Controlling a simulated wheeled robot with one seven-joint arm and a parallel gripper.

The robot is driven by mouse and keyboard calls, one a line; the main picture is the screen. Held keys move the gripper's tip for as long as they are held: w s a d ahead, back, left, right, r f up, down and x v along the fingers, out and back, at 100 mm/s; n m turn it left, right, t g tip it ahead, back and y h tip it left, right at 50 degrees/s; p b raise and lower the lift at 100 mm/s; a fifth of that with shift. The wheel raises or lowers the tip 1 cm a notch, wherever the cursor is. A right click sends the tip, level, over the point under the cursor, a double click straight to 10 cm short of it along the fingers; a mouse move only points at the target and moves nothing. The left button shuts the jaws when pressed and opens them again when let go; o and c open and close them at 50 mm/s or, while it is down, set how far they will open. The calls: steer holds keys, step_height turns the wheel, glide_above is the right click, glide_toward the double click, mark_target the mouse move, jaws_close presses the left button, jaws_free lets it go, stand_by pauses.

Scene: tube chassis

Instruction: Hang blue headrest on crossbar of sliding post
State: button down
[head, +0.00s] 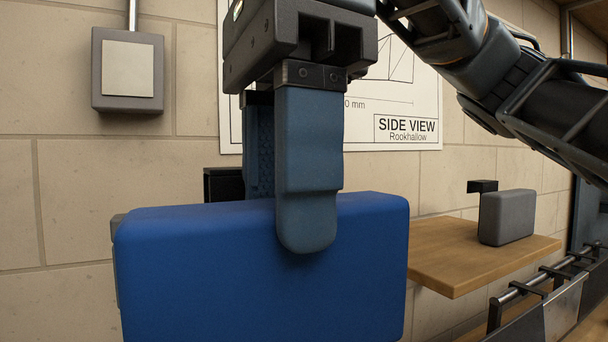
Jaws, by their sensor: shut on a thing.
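The blue headrest (262,270) is large in the lower middle of the head view, close to the camera, and its bottom is cut off by the frame edge. A black hook-like bracket (222,185) shows behind its top edge. My gripper (285,208) points down and is shut on the headrest's top edge. One finger lies over the near face, and the tip of the other is hidden behind the headrest. I cannot make out the sliding post or its crossbar for certain in this view.
A wooden shelf (455,262) at right holds a grey headrest (507,217) with a black hook. A metal rail (553,273) with black hooks and hanging panels (568,305) is at the lower right. A grey box (128,70) and a poster (410,110) are on the block wall.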

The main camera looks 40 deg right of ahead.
steer(key=w+d+f, duration=0.2)
steer(key=w+d, duration=0.1)
steer(key=w, duration=0.6)
steer(key=shift+w+f, duration=0.3)
steer(key=shift+w, duration=0.1)
stand_by(0.4)
steer(key=shift+d, duration=0.1)
steer(key=shift+c, duration=2.4)
jaws_free()
step_height(320, 180, up, 8)
steer(key=b, duration=0.1)
steer(key=shift+s, duration=0.1)
